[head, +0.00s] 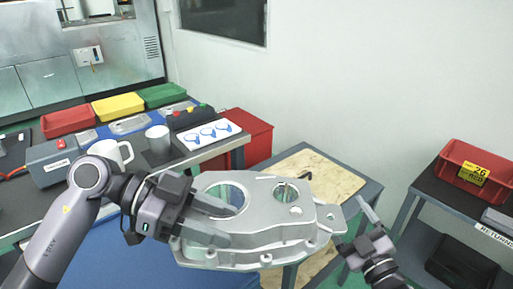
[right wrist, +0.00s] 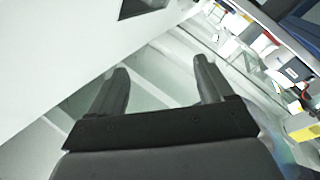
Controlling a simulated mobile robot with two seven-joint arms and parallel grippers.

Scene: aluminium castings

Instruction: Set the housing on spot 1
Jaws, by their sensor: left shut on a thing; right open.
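The housing (head: 262,222) is a silver-grey aluminium casting with a large round opening at the left and a smaller bore near its top. It is held in the air at the centre of the head view. My left gripper (head: 232,226) is shut on the housing's left side. My right gripper (head: 352,226) is open near the housing's right end and appears empty. In the right wrist view its two fingers (right wrist: 162,66) are apart with nothing between them. I cannot make out a mark for spot 1; the housing hides part of the area below.
A table with a wooden top (head: 318,172) stands behind the housing. A red crate (head: 470,166) sits on a shelf at right.

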